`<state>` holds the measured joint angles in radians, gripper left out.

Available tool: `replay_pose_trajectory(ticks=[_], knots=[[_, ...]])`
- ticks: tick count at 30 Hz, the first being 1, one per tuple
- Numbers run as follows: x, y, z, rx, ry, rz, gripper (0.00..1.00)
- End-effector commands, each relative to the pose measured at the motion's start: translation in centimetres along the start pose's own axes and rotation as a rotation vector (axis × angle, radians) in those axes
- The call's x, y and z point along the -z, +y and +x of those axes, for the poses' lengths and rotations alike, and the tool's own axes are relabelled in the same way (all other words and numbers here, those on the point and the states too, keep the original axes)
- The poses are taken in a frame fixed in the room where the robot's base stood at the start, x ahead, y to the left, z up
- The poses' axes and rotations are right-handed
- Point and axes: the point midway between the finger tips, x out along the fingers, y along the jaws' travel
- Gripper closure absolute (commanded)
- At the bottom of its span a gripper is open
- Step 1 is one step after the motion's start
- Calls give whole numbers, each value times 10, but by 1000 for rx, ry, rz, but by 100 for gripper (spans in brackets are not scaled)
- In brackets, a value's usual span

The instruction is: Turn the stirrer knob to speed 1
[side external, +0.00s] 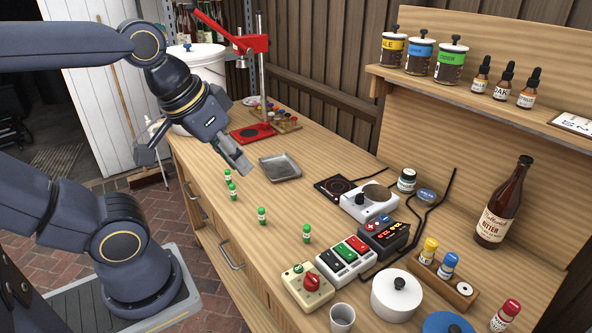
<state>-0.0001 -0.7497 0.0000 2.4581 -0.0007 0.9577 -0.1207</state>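A white unit with a round grey-brown top plate (370,203) stands right of the table's middle; a small dark knob (360,198) shows on its front. A beige box (296,294) nearer the front carries a large red knob (312,281). I cannot tell for certain which knob is the stirrer's, and no speed marks are readable. My gripper (240,162) hangs above the left part of the table, well away from both knobs and touching nothing visible. Its fingers are too small and angled to tell whether they are open.
A switch box (346,261) and a dark control box (384,237) stand between the two units. Small green-capped bottles (262,216) line the front edge. A metal tray (280,167), red press (263,75), white pot (396,297) and brown bottle (502,203) stand around.

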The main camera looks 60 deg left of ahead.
Motion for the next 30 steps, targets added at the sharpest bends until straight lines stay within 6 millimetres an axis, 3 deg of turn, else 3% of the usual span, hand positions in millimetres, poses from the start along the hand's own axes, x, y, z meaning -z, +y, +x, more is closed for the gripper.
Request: replay_pose_trajectory(ticks=[3, 6, 8, 11, 14, 17, 21, 27, 30], knots=[[44, 5, -31, -6, 25, -122, 66], [90, 10, -45, -2, -2, -237, 55], [119, 13, -48, 5, -27, -304, 49], [168, 16, -41, 22, -73, -407, 48], [215, 20, -19, 47, -125, -499, 48], [253, 21, 17, 78, -182, -573, 48], [288, 21, 85, 126, -261, -643, 48], [293, 17, 180, 179, -362, -655, 48], [282, 14, 210, 201, -408, -654, 48]])
